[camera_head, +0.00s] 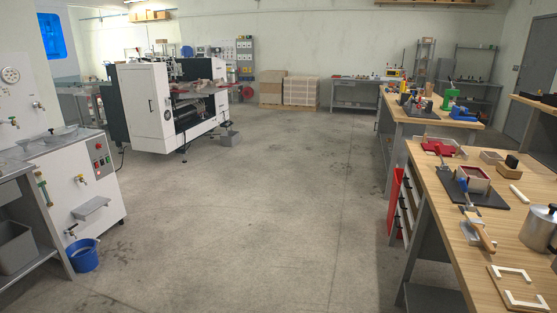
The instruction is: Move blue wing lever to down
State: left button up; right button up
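The box former stands on the near wooden bench at the right. It has a dark base plate (492,196) with a pale box (474,179) on it, red inside. A small upright blue piece (463,185) stands at the box's left front side and looks like the blue wing lever. It is too small to tell its exact position. A grey-tipped rod lies close in front of it. Neither of my grippers is in view.
The near bench (440,193) also holds a red tool (437,148), a wooden-handled brush (480,234), a metal pot (538,228) and a board with white frame pieces (521,288). A red panel (395,202) stands beside the bench. The middle floor (270,200) is clear.

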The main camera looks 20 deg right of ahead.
aim_at(462, 182)
jog(key=i+l+z, duration=0.2)
jog(key=i+z, duration=0.55)
jog(key=i, duration=0.15)
jog(key=i+z, duration=0.5)
jog(key=i, duration=0.6)
jog(key=i+j+z, duration=0.15)
jog(key=i, duration=0.6)
jog(key=i+z, duration=0.45)
jog(key=i, duration=0.6)
jog(key=u, duration=8.65)
